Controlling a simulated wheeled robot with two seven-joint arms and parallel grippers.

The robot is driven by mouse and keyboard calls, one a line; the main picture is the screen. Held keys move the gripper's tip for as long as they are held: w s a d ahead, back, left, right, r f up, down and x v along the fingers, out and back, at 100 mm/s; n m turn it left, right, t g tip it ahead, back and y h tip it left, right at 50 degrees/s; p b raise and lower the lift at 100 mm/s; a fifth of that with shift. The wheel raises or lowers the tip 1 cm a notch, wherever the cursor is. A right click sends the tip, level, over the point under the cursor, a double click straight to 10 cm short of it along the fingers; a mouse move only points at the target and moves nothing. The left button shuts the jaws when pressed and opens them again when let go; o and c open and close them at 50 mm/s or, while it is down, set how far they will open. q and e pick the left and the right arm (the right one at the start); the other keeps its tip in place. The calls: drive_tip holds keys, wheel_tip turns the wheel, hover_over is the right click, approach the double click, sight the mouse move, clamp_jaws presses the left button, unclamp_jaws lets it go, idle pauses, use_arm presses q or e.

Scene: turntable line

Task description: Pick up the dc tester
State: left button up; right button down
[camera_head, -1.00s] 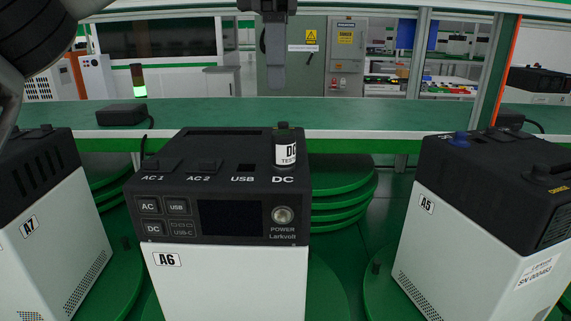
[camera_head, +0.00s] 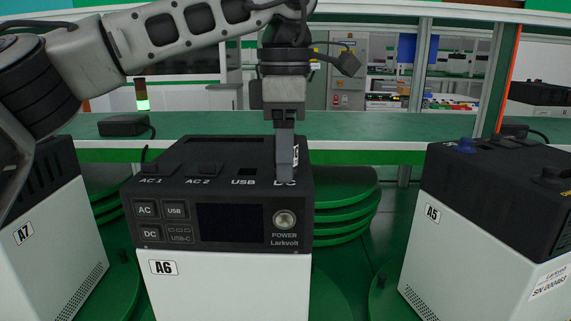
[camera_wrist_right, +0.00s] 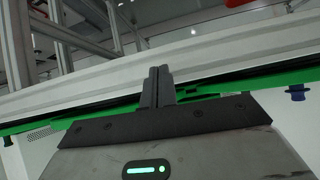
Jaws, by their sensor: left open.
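The dc tester (camera_head: 296,155) is a small dark plug with a white label, standing upright in the DC socket on top of the box marked A6 (camera_head: 217,208). Only a sliver of its label shows; my left gripper (camera_head: 284,160) hides the rest. That gripper points straight down at the tester with its fingers at the tester's height. It is open; the front finger covers the far one, so contact with the tester cannot be told. My right gripper (camera_wrist_right: 155,88) shows in the right wrist view, its fingers together with nothing between them.
The box marked A5 (camera_head: 432,214) stands to the right and the box marked A7 (camera_head: 25,233) to the left, both on green turntables. A green bench (camera_head: 375,124) with a black adapter (camera_head: 123,125) runs behind. My left arm spans the upper left.

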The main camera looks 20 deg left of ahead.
use_arm(q)
drive_tip(key=c, duration=1.1)
